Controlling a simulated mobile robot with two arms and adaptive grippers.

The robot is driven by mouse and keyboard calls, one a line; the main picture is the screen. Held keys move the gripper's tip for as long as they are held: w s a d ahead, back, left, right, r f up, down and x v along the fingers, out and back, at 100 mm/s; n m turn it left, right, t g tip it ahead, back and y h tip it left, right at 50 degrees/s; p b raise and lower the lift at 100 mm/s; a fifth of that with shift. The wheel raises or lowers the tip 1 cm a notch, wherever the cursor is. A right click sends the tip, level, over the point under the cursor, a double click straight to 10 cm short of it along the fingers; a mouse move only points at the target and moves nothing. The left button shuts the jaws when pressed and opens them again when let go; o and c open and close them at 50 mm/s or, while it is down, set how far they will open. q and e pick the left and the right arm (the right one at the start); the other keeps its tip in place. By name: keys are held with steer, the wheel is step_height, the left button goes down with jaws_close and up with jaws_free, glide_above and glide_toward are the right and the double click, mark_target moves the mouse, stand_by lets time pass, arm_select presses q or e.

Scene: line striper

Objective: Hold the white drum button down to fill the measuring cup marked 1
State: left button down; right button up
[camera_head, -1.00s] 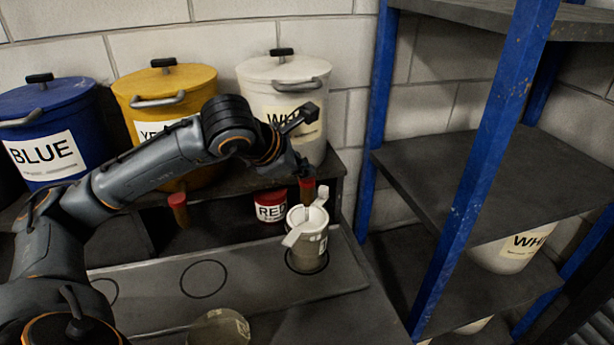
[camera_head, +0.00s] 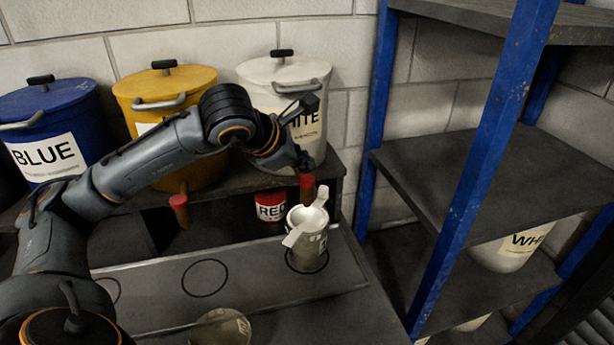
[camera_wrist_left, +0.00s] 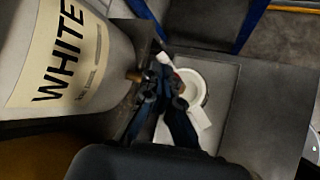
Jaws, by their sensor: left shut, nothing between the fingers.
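The white drum (camera_head: 284,75) stands on the shelf at the back. Below its front hangs a red-topped brown tap (camera_head: 307,182), the part I take for its button. My left gripper (camera_head: 302,163) is shut and empty just above the red top; whether it touches it I cannot tell. In the left wrist view the gripper (camera_wrist_left: 165,92) points down past a brown stub (camera_wrist_left: 134,75) on the drum. A measuring cup (camera_head: 307,243) with light handles stands on a marked circle under the tap; it also shows in the wrist view (camera_wrist_left: 193,88). Its number is unreadable.
Blue (camera_head: 50,120) and yellow (camera_head: 165,90) drums stand to the left; another red-topped tap (camera_head: 179,208) hangs below the yellow one. A red-lidded tin (camera_head: 271,206) sits behind the cup. A clear cup (camera_head: 220,328) is in front. A blue-posted rack (camera_head: 480,170) stands right.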

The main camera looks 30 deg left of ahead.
mark_target(304, 180)
arm_select(q)
steer(key=shift+r+p, duration=1.5)
steer(key=shift+r, duration=0.9)
